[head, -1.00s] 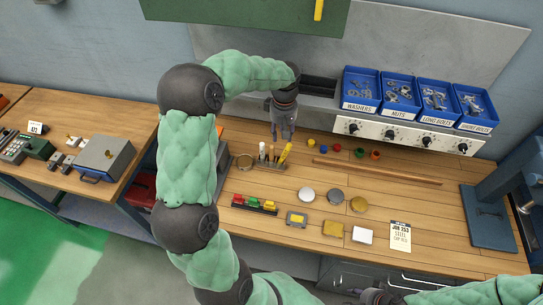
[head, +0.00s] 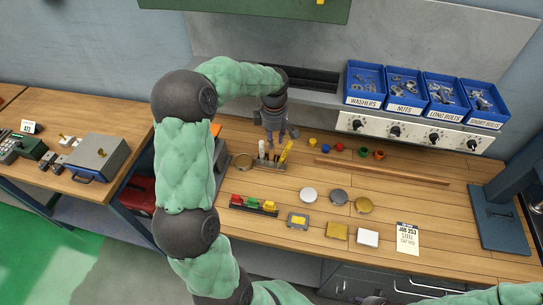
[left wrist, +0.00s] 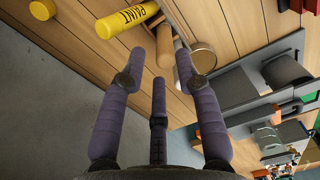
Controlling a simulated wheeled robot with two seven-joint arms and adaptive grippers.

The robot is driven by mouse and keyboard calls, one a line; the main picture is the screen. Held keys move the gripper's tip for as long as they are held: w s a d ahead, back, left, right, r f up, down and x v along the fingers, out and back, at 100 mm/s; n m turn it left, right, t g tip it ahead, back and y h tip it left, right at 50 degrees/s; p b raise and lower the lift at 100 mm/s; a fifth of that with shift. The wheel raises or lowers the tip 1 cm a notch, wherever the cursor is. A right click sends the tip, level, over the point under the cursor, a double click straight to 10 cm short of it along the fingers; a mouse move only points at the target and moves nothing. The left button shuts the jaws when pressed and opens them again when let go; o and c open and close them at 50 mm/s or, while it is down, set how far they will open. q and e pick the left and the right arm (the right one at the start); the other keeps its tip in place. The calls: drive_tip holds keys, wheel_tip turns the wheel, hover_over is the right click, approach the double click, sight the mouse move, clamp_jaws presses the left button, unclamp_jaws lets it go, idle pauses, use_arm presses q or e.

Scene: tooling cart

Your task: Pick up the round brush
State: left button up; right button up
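A small holder (head: 268,166) on the bench carries several upright tools, among them a white-topped one (head: 261,148) and a yellow paint marker (head: 287,150). A tan round handle stands among them, likely the round brush (left wrist: 165,44); its bristles cannot be made out. My left gripper (head: 275,141) points down just above and behind the holder, overlapping the tool tops in the head view. In the left wrist view its fingers (left wrist: 160,68) are spread, with the tan handle end beyond and between the tips and no clear grip. My right gripper (head: 373,300) barely shows at the bottom edge.
A round tin (head: 243,161) stands left of the holder, and a rack of coloured blocks (head: 254,206) in front. A wooden rod (head: 380,171) and small coloured caps lie to the right. Blue bins (head: 364,84) sit behind. Bench space right of the holder is partly clear.

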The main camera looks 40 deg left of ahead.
sight(271, 155)
use_arm(q)
drive_tip(key=shift+s+a+f+b, duration=0.15)
drive_tip(key=shift+f+b, duration=0.1)
drive_tip(key=shift+f, duration=1.2)
drive_tip(key=shift+s+a+f+b, duration=0.1)
drive_tip(key=shift+f+b, duration=0.1)
drive_tip(key=shift+f, duration=1.2)
clamp_jaws()
